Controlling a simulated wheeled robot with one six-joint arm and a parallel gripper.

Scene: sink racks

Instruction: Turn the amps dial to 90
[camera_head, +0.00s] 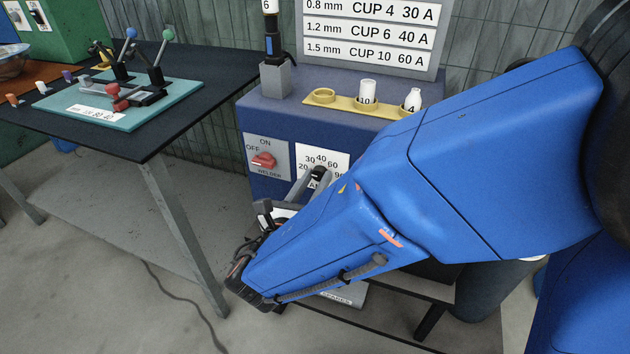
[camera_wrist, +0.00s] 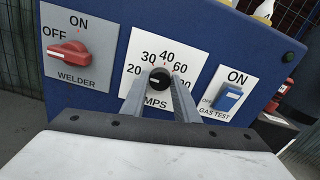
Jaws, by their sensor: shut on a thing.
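The amps dial (camera_wrist: 159,78) is a round black knob on a white plate (camera_wrist: 204,72) on the blue welder box. My gripper (camera_wrist: 160,84) is shut on the dial, with one grey finger on each side of it. The scale shows 20, 30, 40 and 60 around the knob; the lower right of the scale is partly hidden by a finger. A small pale mark shows on the knob's left part, but I cannot tell surely where it points. In the head view the dial (camera_head: 318,173) shows just beyond my fingertips, and my arm covers the lower plate.
A red welder switch (camera_wrist: 68,53) sits left of the dial, pointing toward OFF. A blue gas test switch (camera_wrist: 229,97) sits right of it. On the box top, a yellow rack (camera_head: 345,106) holds white cups. A dark table (camera_head: 190,105) with a teal lever board stands left.

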